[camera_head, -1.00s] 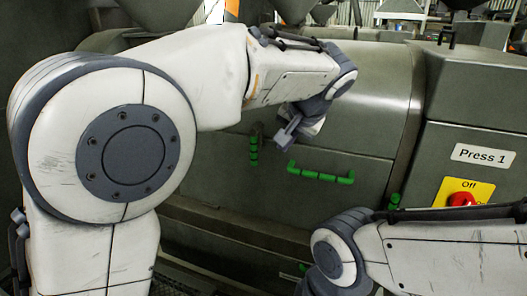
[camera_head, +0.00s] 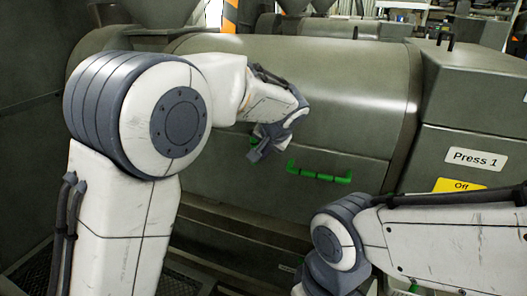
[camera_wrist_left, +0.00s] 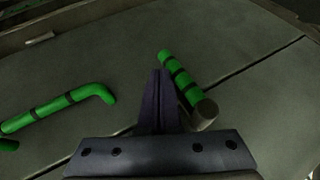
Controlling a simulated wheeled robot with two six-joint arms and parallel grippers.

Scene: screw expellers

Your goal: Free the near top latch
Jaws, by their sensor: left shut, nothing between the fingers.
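The latch is a green ribbed handle on a grey round pivot. In the left wrist view the latch (camera_wrist_left: 178,75) stands just right of my left gripper (camera_wrist_left: 158,95), its pivot close to the fingers; I cannot tell whether they touch. The fingers are shut with nothing between them. In the head view my left gripper (camera_head: 257,153) is in front of the press's lower panel and hides most of the latch; a bit of green (camera_head: 252,141) shows above it. My right gripper is out of view.
A green bar handle (camera_head: 318,175) is fixed on the panel to the right of the latch; it also shows in the left wrist view (camera_wrist_left: 60,108). The grey press drum (camera_head: 330,80) curves above. A box labelled Press 1 (camera_head: 480,159) stands at right.

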